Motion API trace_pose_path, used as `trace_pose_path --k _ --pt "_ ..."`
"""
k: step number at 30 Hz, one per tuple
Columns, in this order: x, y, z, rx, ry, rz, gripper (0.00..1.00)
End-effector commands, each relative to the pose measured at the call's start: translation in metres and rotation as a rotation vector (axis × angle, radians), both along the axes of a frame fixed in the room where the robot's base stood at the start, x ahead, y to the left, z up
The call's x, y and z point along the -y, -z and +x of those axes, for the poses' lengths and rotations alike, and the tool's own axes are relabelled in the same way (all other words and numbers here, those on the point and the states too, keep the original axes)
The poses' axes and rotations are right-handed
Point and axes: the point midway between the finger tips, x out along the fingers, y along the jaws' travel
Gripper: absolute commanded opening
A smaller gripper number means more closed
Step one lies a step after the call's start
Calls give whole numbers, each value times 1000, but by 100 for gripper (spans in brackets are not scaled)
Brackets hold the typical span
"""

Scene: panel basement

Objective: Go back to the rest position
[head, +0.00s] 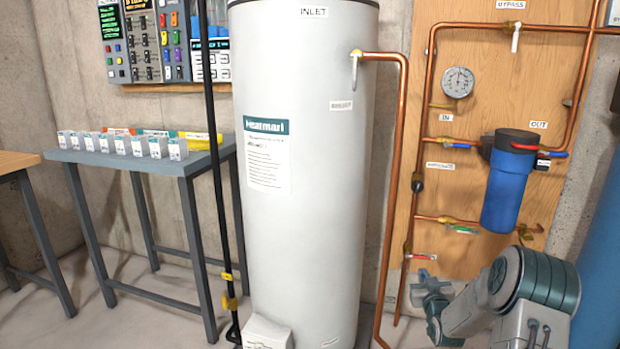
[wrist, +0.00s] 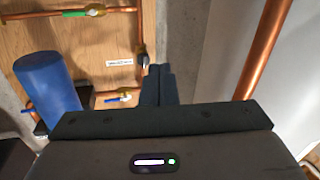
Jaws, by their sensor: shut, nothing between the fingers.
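My gripper (wrist: 158,72) shows in the wrist view with its two dark fingers together and nothing between them. It points toward the wooden board (wrist: 90,50) with the copper pipes, beside the white water heater. In the head view my arm is folded at the lower right, in front of the board. The gripper end (head: 430,290) is small there and partly hidden by my arm. I cannot tell from these views how far the fingers are from the board.
The tall white water heater (head: 300,190) stands in the middle, with a copper pipe (head: 396,180) down its right side. A blue filter housing (head: 507,190) hangs on the board. A grey table (head: 130,163) with several small boxes stands left. Bare floor shows in front of it.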

Motion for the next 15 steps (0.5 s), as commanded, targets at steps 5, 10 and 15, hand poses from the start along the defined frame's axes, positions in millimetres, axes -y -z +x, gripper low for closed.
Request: trace_pose_path --k 5,10,15 --pt "-36 -80 -14 -189 -25 -27 0" --pt "-65 -137 -45 -366 -23 -40 0" --pt "-90 -192 -90 -535 -9 -41 0"
